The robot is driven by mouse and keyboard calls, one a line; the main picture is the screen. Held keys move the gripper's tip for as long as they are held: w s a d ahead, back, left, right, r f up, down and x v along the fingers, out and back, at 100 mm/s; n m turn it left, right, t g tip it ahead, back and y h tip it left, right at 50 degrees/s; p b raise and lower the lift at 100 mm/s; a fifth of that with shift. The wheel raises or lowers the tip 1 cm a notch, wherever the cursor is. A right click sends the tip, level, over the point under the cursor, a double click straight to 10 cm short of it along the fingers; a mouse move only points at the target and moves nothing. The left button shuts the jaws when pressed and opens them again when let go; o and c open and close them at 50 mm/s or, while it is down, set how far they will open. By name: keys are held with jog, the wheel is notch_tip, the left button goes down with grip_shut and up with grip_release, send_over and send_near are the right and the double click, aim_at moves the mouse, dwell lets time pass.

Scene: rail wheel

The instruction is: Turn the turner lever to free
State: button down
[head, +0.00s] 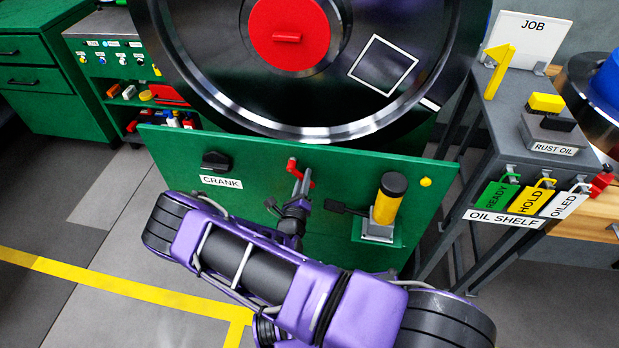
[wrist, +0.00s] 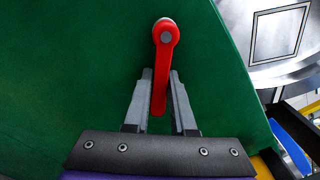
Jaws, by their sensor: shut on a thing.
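The red lever (head: 304,176), which I take to be the turner lever, is on the green panel (head: 345,163) below the big wheel. In the wrist view the red lever (wrist: 166,48) has a grey pivot at its top, and its handle hangs nearly straight down. My gripper (wrist: 161,76) is shut on the handle, with one grey finger on each side. In the head view my gripper (head: 295,205) reaches the lever from below, and my arm covers the lower part of the panel. I see no "free" marking.
A black knob (head: 215,161) over a CRANK label is left of the lever. A yellow and black cylinder (head: 389,200) with a black handle stands close on the right. The large wheel (head: 430,45) is just above the panel. The oil shelf (head: 500,150) is farther right.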

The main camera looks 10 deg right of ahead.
aim_at(311, 162)
jog(key=shift+s+d+r+n+p, duration=0.15)
jog(key=shift+d+r+n+p, duration=0.25)
jog(key=shift+n, duration=0.5)
jog(key=n, duration=0.1)
jog(key=r+n+p, duration=0.1)
jog(key=shift+d+r+n, duration=0.1)
jog(key=shift+d+n, duration=0.15)
jog(key=shift+n, duration=0.15)
jog(key=shift+s+d+r+n+p, duration=0.1)
jog(key=shift+r+n+p, duration=0.3)
jog(key=shift+n, duration=0.65)
jog(key=shift+d+r+n+p, duration=0.1)
jog(key=shift+r+n+p, duration=0.25)
jog(key=shift+n, duration=0.7)
jog(key=shift+r, duration=0.15)
jog(key=c, duration=0.8)
grip_release()
jog(key=shift+a, duration=0.1)
jog(key=shift+o, duration=0.2)
jog(key=v, duration=1.7)
jog(key=shift+s, duration=0.2)
